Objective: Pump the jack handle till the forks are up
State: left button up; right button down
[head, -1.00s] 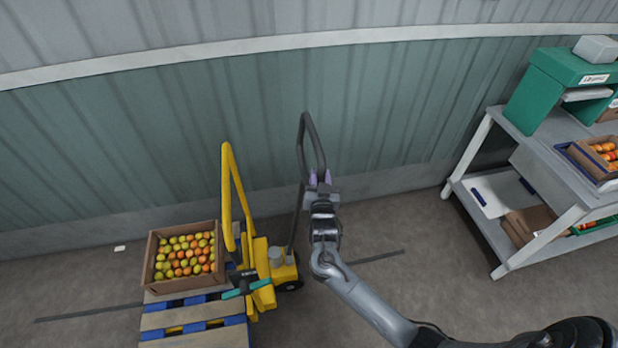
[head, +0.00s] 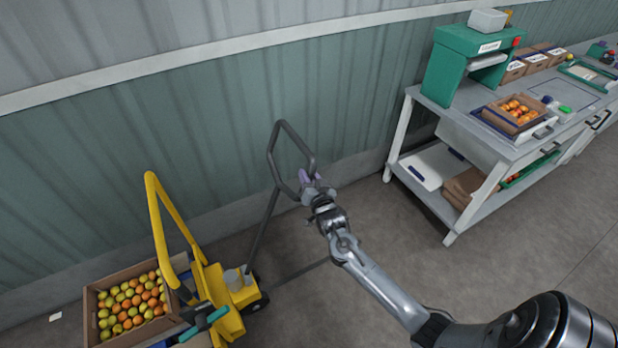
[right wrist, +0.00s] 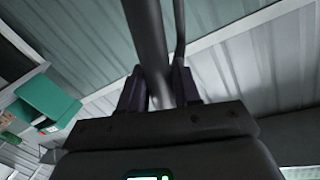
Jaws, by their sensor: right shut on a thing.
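The yellow pallet jack (head: 228,298) stands at the lower left in the head view. Its dark grey handle (head: 261,232) rises from the jack, leans to the right and ends in a closed loop. My right gripper (head: 311,186) is shut on the lower right side of the loop. In the right wrist view, the handle bar (right wrist: 152,50) runs between the two fingers of the gripper (right wrist: 162,88). The forks are hidden, so their height cannot be told. My left gripper is not in view.
A grey workbench (head: 470,143) with a green machine (head: 445,68) and more crates stands at the right. The corrugated wall (head: 200,125) is close behind. Floor (head: 400,255) between jack and bench is clear.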

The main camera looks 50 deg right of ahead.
jog(key=c, duration=1.1)
grip_release()
jog(key=shift+a+f, duration=0.1)
jog(key=shift+f, duration=0.05)
jog(key=shift+o, duration=0.9)
